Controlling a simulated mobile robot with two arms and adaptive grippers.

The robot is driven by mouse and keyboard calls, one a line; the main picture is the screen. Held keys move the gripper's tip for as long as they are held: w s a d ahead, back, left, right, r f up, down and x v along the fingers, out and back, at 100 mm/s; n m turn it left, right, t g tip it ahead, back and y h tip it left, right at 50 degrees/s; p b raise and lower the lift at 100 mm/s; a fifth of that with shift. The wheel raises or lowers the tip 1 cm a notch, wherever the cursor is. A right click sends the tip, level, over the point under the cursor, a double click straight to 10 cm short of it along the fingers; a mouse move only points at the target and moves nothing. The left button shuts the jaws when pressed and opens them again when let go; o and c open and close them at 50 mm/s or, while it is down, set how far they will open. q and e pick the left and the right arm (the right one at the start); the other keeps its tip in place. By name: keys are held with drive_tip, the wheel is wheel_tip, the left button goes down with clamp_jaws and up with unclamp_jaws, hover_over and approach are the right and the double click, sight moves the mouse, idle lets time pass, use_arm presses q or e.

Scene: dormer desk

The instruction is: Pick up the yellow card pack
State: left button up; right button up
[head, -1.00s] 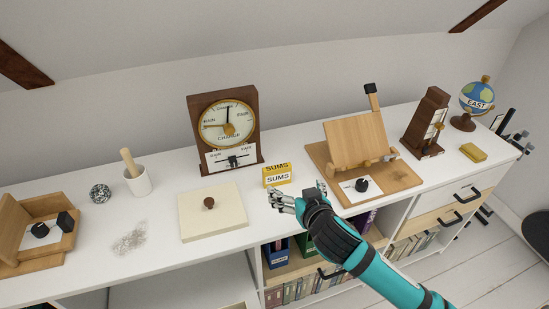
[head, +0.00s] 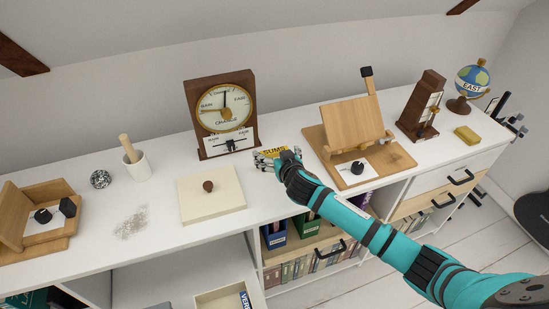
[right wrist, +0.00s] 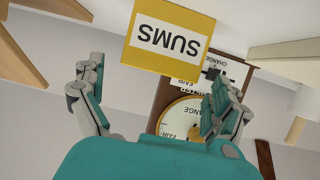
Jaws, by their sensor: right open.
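The yellow card pack (head: 275,151) with a "SUMS" label is on the white desk, between the barometer and the wooden book stand. My right gripper (head: 265,162) is open at the pack's near side and hides much of it. In the right wrist view, the pack (right wrist: 170,35) shows upside down with a white label. It lies ahead of the gap between the spread fingers of the right gripper (right wrist: 158,75). I see no finger clearly pressing on it. My left gripper is not in view.
The dark wood barometer (head: 222,112) stands behind and left of the pack. A cream pad with a brown knob (head: 210,205) lies to the left. The wooden book stand (head: 352,125) is close on the right. The desk's front edge runs below my right arm.

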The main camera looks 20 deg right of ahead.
sight(276, 153)
drive_tip(key=shift+x, duration=1.6)
drive_tip(key=shift+s, duration=0.1)
drive_tip(key=c, duration=1)
